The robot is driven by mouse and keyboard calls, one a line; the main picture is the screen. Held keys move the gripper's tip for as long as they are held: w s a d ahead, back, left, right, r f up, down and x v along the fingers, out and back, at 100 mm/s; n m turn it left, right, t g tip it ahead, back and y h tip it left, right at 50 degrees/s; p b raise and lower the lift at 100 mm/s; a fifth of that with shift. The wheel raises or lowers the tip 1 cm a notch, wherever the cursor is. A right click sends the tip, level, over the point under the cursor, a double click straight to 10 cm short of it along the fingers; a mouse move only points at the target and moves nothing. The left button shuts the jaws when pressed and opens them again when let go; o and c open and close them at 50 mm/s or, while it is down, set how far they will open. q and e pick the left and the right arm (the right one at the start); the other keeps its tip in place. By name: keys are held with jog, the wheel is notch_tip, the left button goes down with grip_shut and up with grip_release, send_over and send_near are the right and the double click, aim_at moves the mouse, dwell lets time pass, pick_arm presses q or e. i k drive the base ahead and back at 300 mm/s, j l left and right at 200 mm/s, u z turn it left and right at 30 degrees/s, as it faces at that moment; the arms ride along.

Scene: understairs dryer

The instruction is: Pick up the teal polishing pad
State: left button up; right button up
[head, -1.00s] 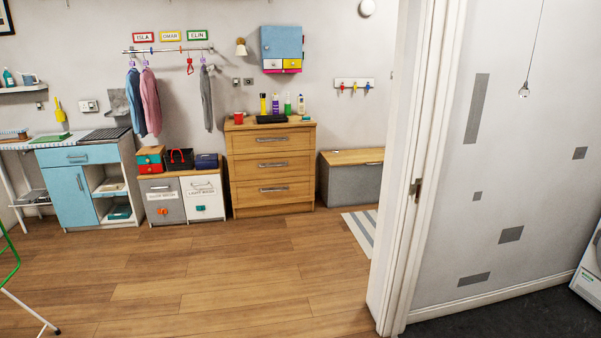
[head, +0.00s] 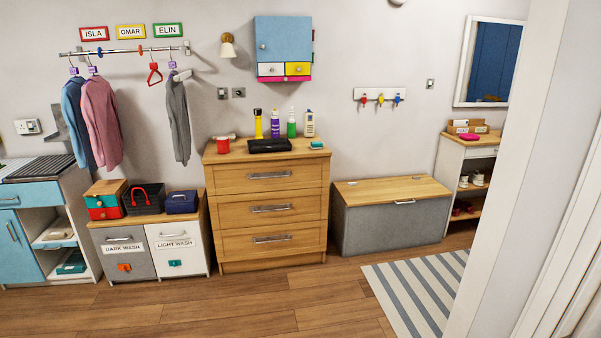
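A small teal block that looks like the polishing pad (head: 317,145) lies on top of the wooden chest of drawers (head: 270,179), near its right front corner. It is small in view, so its details are hard to tell. A black tray (head: 269,146) lies to its left, apart from it. Neither of my grippers is in the head view.
Several bottles (head: 291,123) stand behind the tray, and a red mug (head: 222,145) is at the left. A grey storage bench (head: 383,222) stands to the right. A striped rug (head: 413,290) and a door frame (head: 515,170) are at right. Wooden floor in front is clear.

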aim_at(314, 145)
jog(key=i+z, duration=0.1)
jog(key=i, duration=0.85)
jog(key=i+j, duration=0.2)
jog(key=i, duration=0.7)
jog(key=u, duration=0.35)
jog(key=i+j+z, duration=0.15)
jog(key=i+z, duration=0.3)
jog(key=i, duration=0.5)
jog(key=i+l+z, duration=0.15)
jog(key=z, duration=0.25)
jog(key=i+z, duration=0.8)
jog(key=i+j+z, duration=0.1)
jog(key=z, duration=0.3)
jog(key=i+l+z, duration=0.2)
jog(key=i, duration=1.55)
jog(key=i+u, duration=0.2)
jog(key=u, duration=0.2)
jog(key=i+u, duration=0.15)
jog(key=u, duration=0.25)
jog(key=i+u, duration=0.2)
jog(key=u, duration=0.2)
jog(key=i+l+u, duration=0.15)
jog(key=u, duration=0.25)
jog(key=i+l+u, duration=0.1)
jog(key=u, duration=0.3)
jog(key=l+u, duration=0.1)
jog(key=u, duration=2.55)
